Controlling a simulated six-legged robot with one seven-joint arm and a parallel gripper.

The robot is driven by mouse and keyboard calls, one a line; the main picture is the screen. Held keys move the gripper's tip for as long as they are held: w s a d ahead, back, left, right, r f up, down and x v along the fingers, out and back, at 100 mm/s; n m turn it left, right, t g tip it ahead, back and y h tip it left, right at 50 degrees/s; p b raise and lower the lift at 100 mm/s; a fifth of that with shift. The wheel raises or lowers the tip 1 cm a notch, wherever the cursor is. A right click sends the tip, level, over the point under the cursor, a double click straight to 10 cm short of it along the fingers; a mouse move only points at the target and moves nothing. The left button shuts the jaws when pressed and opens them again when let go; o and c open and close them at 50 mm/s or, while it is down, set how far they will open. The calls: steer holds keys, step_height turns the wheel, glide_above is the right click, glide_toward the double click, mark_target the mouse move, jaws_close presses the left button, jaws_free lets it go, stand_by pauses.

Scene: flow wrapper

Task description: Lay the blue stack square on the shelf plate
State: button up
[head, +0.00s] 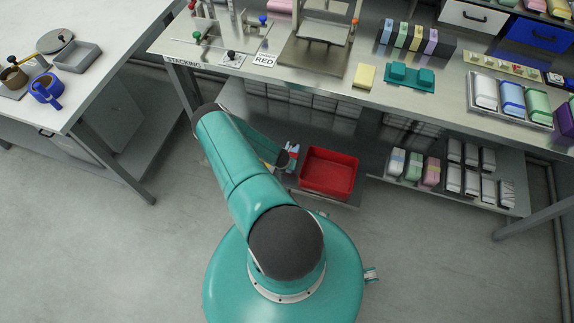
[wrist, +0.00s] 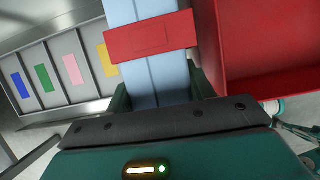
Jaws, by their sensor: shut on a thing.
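My gripper (wrist: 160,95) is shut on the light blue stack (wrist: 146,75), its fingers on either side. A red band (wrist: 152,36) crosses the stack. The stack's far end runs out of the top of the wrist view. In the head view the stack (head: 293,149) is a small blue and red patch at the end of my arm, low by the bench front, mostly hidden by my arm. A raised grey metal plate (head: 322,33) stands on the bench in the head view. I cannot tell whether it is the shelf plate.
A red bin (head: 328,172) is close to the right of my gripper; its wall (wrist: 206,40) is beside the stack. A rack with coloured labels (wrist: 43,77) lies left. The bench (head: 350,110) overhangs a lower shelf with stacks (head: 413,167). A yellow block (head: 364,76) sits on the bench.

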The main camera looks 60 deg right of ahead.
mark_target(287, 176)
steer(key=shift+s+f, duration=0.2)
steer(key=shift+f, duration=3.15)
steer(key=shift+d+f, duration=0.1)
steer(key=shift+f, duration=0.05)
steer(key=o, duration=1.7)
steer(key=shift+c, duration=0.2)
steer(key=v, duration=1.3)
steer(key=shift+a+r, duration=0.2)
steer(key=shift+r, duration=0.2)
